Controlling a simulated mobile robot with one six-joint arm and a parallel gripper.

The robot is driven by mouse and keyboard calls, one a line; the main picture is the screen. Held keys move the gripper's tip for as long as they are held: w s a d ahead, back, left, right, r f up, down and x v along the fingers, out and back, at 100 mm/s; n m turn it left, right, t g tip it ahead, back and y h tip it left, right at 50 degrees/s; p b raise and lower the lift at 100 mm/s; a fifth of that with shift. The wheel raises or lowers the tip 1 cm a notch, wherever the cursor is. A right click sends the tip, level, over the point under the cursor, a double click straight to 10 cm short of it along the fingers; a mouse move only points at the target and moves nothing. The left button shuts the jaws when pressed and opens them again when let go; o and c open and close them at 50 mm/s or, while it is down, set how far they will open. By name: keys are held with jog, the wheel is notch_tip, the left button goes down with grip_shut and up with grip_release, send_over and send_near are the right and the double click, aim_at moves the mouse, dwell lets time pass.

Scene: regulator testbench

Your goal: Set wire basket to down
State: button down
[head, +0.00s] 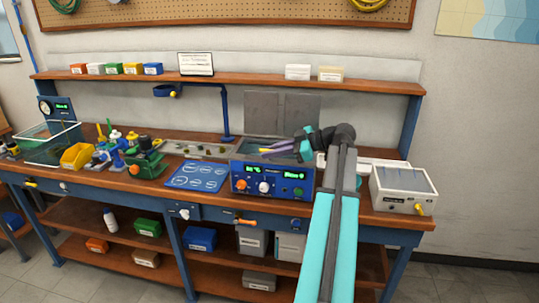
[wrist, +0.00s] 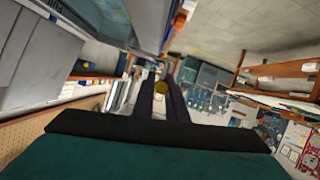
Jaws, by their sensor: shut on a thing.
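My gripper (head: 268,150) reaches in from the right over the blue-fronted unit (head: 268,182) with dials and displays at the bench's middle. Its fingers point left, above the unit's open grey top. What that part is fixed to is hidden. I cannot clearly make out a wire basket at the unit. A clear, thin-rimmed, basket-like container (head: 48,143) stands at the far left, away from my gripper.
A white box with a yellow knob (head: 403,190) stands at the bench's right end. Green and blue fixtures (head: 145,160) and a yellow bin (head: 77,156) crowd the left. A blue post (head: 225,112) rises behind the unit. Grey upright panels (head: 280,113) stand behind it.

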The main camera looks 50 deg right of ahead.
jog(key=shift+s+a+f, duration=0.1)
jog(key=shift+a+f, duration=0.05)
jog(key=shift+f, duration=0.2)
jog(key=c, duration=1.9)
grip_release()
jog(key=shift+c, duration=0.2)
jog(key=shift+o, duration=0.9)
jog(key=shift+r, duration=0.1)
jog(key=b+v, duration=0.3)
jog(key=v, duration=1)
jog(key=shift+s+d+r, duration=0.2)
jog(key=shift+s+d, duration=0.05)
jog(key=shift+s, duration=0.1)
